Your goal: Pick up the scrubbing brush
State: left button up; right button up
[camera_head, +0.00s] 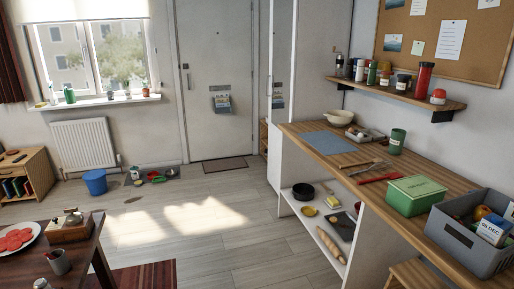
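I cannot clearly make out a scrubbing brush. Several small items lie on the floor beside the blue bucket (95,183) near the far wall. A green and red item (156,178) is among them, but they are too small to identify. Neither of my grippers is in view.
A wooden counter (320,138) with a green box (415,195) and grey crate (470,243) runs along the right. A dark table (85,262) stands at front left.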

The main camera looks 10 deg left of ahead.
aim_at(154, 181)
jog(key=i+j+u, duration=0.1)
jog(key=i+u, duration=0.3)
jog(key=i, duration=0.4)
jog(key=i+l+u, duration=0.15)
jog(key=i+u, duration=0.3)
jog(key=i, duration=0.3)
jog(key=i+u, duration=0.15)
jog(key=i, duration=0.4)
jog(key=i+u, duration=0.1)
jog(key=i, duration=0.5)
jog(key=i+l+u, duration=0.15)
jog(key=i, duration=0.4)
jog(key=i+l+u, duration=0.15)
jog(key=i, duration=0.4)
jog(key=i+j, duration=0.25)
jog(key=i, duration=0.15)
jog(key=i+j, duration=0.2)
jog(key=i, duration=0.25)
jog(key=i+j, duration=0.25)
jog(key=i, duration=0.15)
